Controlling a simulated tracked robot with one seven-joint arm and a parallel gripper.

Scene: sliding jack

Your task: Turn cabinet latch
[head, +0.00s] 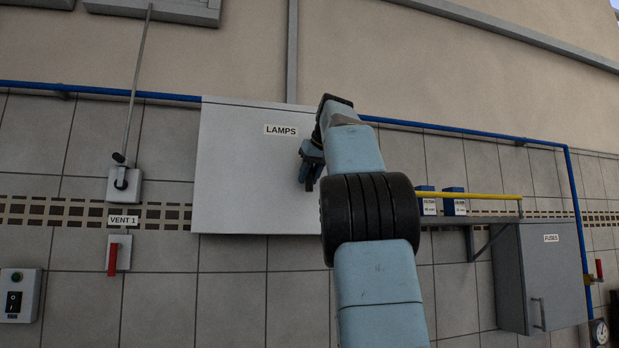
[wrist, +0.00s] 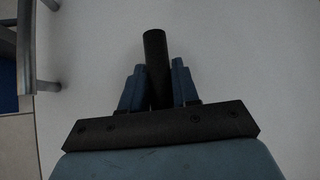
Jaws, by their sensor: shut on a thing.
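The white cabinet (head: 245,175) labelled LAMPS hangs on the tiled wall in the middle of the head view. Its pale door face (wrist: 240,60) fills most of the wrist view. My gripper (head: 310,178) is at the right part of the door. In the wrist view, my gripper (wrist: 158,85) has its two blue fingers closed on a dark, round latch handle (wrist: 154,45), which sticks out beyond the fingertips. In the head view my gripper and arm hide the latch, and its base on the door does not show clearly.
A grey cabinet (head: 540,275) labelled FUSES and a yellow bar (head: 470,195) are to the right. Small blue boxes (head: 453,200) stand by the bar. A VENT 1 lever (head: 120,179) and a red-handled switch (head: 113,255) are on the left. A metal bracket (wrist: 28,50) shows at the wrist view's left.

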